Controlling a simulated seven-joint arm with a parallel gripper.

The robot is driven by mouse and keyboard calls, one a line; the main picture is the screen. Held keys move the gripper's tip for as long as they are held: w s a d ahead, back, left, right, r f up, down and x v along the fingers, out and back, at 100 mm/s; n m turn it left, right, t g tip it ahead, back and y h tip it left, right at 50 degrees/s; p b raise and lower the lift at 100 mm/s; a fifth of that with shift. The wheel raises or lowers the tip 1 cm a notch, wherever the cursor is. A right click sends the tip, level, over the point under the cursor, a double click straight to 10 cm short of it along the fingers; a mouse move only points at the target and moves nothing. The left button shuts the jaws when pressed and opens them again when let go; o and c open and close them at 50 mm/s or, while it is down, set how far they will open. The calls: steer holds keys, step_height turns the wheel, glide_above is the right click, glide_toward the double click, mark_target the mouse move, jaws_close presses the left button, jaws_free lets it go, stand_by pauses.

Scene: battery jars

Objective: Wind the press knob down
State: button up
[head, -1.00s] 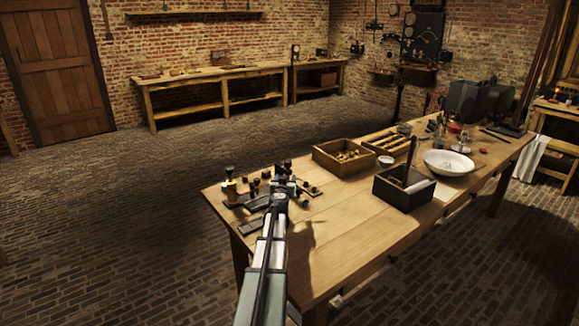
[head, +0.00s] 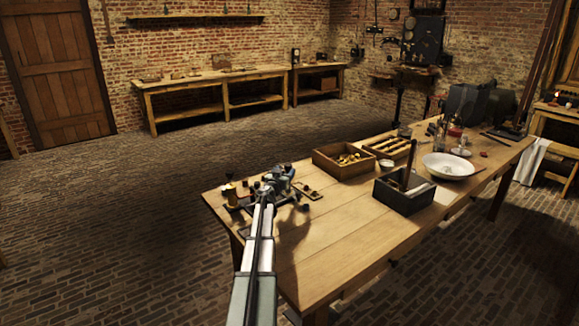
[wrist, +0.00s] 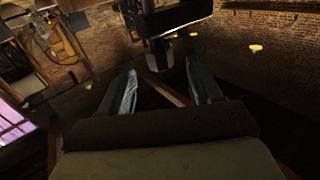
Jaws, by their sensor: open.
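My gripper (head: 277,174) is over the far left end of the wooden table, among the small dark fittings there. In the wrist view my gripper (wrist: 162,80) has its two pale fingers spread, with nothing between them that I can see. Just past the fingertips is a dark fitting (wrist: 165,22) with a rounded grey end below it. It may be part of the press, but I cannot tell. In the head view I cannot make out the press knob for sure; my arm and gripper cover part of that area. A brass piece with a dark top (head: 230,194) stands left of my gripper.
A wooden box of brass parts (head: 328,166), a slotted tray (head: 372,142), a black box (head: 392,197) and a white bowl (head: 440,166) stand to the right on the table (head: 325,235). The front middle of the table is clear.

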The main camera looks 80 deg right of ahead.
mark_target(291, 165)
steer(key=d, duration=0.5)
steer(key=s+d, duration=0.1)
steer(key=d, duration=0.1)
steer(key=shift+s+d, duration=0.1)
steer(key=shift+d, duration=0.05)
steer(key=shift+c, duration=0.4)
steer(key=c, duration=0.9)
steer(key=shift+m+g, duration=0.7)
steer(key=shift+g, duration=0.4)
steer(key=shift+s+m+g+y, duration=0.2)
steer(key=shift+m+g+y, duration=0.55)
steer(key=shift+g, duration=0.45)
